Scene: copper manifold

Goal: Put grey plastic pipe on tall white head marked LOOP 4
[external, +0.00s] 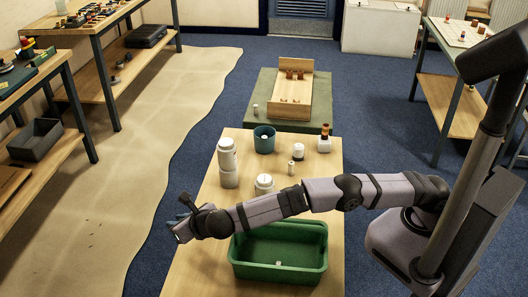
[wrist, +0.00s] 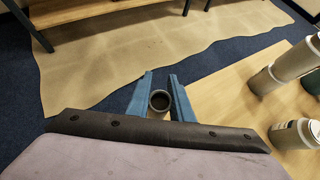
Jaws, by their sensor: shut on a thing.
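My gripper (external: 184,226) is at the left edge of the wooden bench, left of the green tray. In the wrist view its blue fingers (wrist: 160,95) are shut on the grey plastic pipe (wrist: 160,102), whose round open end faces the camera. The pipe is not clearly visible in the external view. No LOOP 4 marking is readable, so I cannot tell which white thing is the tall head. A tall white cylinder (external: 227,158) stands on the bench, with a shorter white one (external: 264,183) to its right. White cylinders also show at the right of the wrist view (wrist: 292,64).
The green tray (external: 318,262) lies near my arm. A wooden rack with copper-coloured parts (external: 290,112) sits beyond on a green mat.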

